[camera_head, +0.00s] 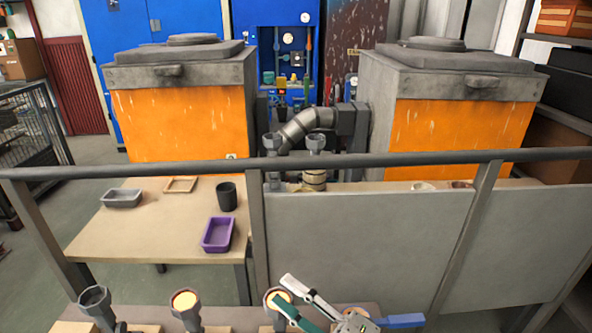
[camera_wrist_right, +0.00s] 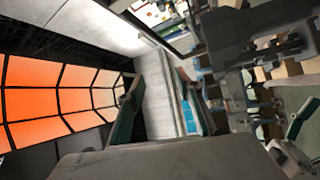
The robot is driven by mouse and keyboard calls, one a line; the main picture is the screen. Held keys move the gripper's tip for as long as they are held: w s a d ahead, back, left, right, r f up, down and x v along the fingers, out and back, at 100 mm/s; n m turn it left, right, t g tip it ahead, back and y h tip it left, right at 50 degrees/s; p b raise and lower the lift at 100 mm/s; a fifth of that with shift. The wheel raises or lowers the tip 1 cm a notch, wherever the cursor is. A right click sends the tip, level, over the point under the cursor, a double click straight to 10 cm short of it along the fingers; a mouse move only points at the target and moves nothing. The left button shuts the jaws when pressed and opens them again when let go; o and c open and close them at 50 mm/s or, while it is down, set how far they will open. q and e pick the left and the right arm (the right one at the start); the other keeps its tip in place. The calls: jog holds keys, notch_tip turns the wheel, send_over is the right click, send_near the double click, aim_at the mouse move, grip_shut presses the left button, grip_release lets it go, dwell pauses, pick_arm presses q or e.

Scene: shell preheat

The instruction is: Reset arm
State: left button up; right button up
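My left gripper is not in the head view. A teal and grey shape at the right edge of the wrist view may be part of it, but its state does not show.
A railing (camera_head: 375,159) crosses in front of two orange-fronted furnaces (camera_head: 180,128). Beyond it, a table (camera_head: 150,225) holds a purple tray (camera_head: 217,235), a black cup (camera_head: 226,197) and a grey tray (camera_head: 122,198). Several funnel-like cups (camera_head: 186,303) stand on the near bench, close to my right gripper.

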jog(key=s+d+f+m+t+h+p, duration=0.2)
jog(key=d+f+m+t+h, duration=0.1)
jog(key=d+f+m+h, duration=0.9)
jog(key=s+d+f+m+g+h, duration=0.2)
jog(key=s+d+f+m+g, duration=0.2)
jog(key=s+d+f+m, duration=0.5)
jog(key=s+f+m, duration=0.1)
jog(key=s+f, duration=0.2)
jog(key=f, duration=0.2)
jog(key=shift+s+d+f+h+p, duration=0.2)
jog(key=shift+s+f+h+p, duration=0.1)
jog(key=shift+h+p, duration=0.1)
